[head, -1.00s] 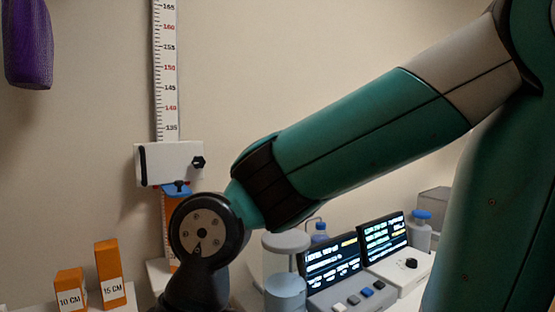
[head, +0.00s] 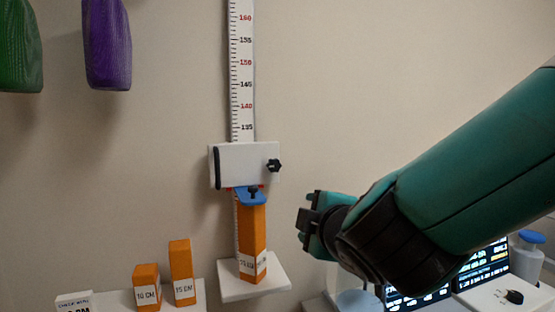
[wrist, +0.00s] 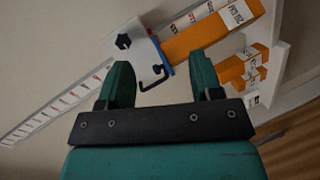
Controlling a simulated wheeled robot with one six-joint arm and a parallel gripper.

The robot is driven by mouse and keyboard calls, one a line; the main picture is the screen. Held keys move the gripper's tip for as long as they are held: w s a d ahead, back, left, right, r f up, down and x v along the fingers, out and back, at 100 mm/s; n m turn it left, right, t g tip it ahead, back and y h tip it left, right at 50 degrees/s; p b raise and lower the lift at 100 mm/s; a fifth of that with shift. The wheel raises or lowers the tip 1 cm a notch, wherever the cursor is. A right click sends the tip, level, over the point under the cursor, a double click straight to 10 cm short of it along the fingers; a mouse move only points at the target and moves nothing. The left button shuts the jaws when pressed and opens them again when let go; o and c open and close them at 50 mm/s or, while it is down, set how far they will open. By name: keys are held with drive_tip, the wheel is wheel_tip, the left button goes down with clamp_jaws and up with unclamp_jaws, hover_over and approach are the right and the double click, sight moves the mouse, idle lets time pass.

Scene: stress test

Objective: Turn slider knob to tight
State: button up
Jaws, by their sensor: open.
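The slider (head: 245,166) is a white block on the vertical measuring scale (head: 243,75). Its small black knob (head: 274,165) is on the right side of its face. A tall orange block (head: 252,238) stands upright below it on a small white platform (head: 262,284). My gripper (head: 304,224) is open and empty, to the right of the orange block and below the knob. In the wrist view the knob (wrist: 124,41) shows beyond the left finger, apart from it. The slider (wrist: 146,56) and orange block (wrist: 200,36) also show there, beyond my fingers (wrist: 160,80).
Orange blocks marked 10 CM (head: 146,288) and 15 CM (head: 181,272) stand on a white shelf (head: 196,296) at lower left. Lit screens (head: 487,262) stand at lower right. A purple bag (head: 107,45) and a green one (head: 20,50) hang at upper left.

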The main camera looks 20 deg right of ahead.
wheel_tip(320, 180, up, 6)
drive_tip(key=a+f+n+t, duration=0.1)
drive_tip(key=a+n+t, duration=0.1)
drive_tip(key=n+t, duration=0.15)
drive_tip(key=p, duration=1.3)
approach(275, 167)
drive_tip(key=shift+n+g+y, duration=0.25)
drive_tip(key=shift+y, duration=0.15)
drive_tip(key=w, duration=0.5)
drive_tip(key=w+r, duration=0.1)
drive_tip(key=w, duration=0.2)
drive_tip(key=shift+w+d, duration=0.25)
drive_tip(key=shift+w, duration=0.05)
drive_tip(key=shift+w+f+p, duration=0.15)
drive_tip(key=shift+w+p, duration=0.25)
drive_tip(key=shift+w, duration=0.25)
drive_tip(key=c, duration=0.9)
